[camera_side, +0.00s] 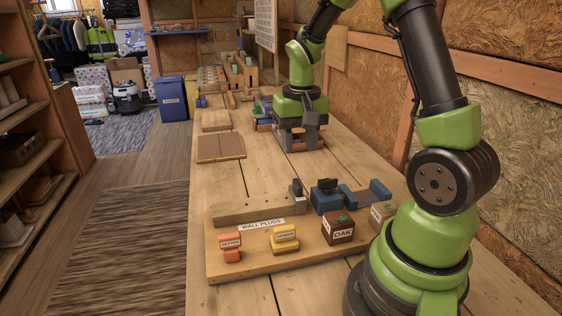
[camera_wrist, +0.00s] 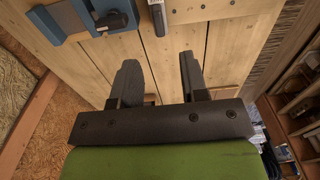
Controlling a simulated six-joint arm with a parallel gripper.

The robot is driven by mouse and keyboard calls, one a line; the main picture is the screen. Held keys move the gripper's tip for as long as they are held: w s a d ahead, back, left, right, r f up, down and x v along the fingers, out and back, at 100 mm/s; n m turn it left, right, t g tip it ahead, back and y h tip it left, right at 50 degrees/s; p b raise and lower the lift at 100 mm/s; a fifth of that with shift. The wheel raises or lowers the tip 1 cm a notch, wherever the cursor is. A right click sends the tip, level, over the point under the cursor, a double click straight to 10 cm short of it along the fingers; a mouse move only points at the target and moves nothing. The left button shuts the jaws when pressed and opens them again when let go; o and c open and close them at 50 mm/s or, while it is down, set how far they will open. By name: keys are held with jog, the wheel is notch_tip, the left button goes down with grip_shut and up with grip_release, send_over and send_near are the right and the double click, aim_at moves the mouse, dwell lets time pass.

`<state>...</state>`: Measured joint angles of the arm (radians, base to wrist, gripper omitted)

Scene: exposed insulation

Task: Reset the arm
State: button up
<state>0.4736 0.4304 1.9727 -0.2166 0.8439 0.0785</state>
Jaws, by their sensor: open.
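My gripper (camera_side: 299,143) is low over the far part of the long wooden bench, with my arm arching out from the base at the right. In the wrist view, its two dark fingers (camera_wrist: 158,65) stand apart with only bare bench planks between them, so it is open and empty. In the side view it overlaps a group of small blocks behind it, and I cannot tell whether it touches any of them.
A wooden board labelled WALL PLUGS (camera_side: 262,225) lies near, with an orange block (camera_side: 231,247), yellow block (camera_side: 285,239) and brown OAK block (camera_side: 338,228). A blue clamp (camera_side: 327,198) sits behind; it also shows in the wrist view (camera_wrist: 62,20). Brown panels (camera_side: 221,147) lie left.

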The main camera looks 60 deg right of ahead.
jog(key=s+a+r+n+t+y, duration=0.1)
jog(key=s+a+r+n+t, duration=0.1)
jog(key=s+a+r, duration=0.3)
jog(key=s+a+r+n+t+y, duration=0.1)
jog(key=s+a+r+n+t, duration=0.1)
jog(key=s+a+r+t, duration=0.3)
jog(key=shift+s+a+r+n, duration=0.5)
jog(key=shift+a+r, duration=1.3)
jog(key=shift+a, duration=1.1)
jog(key=shift+s, duration=0.1)
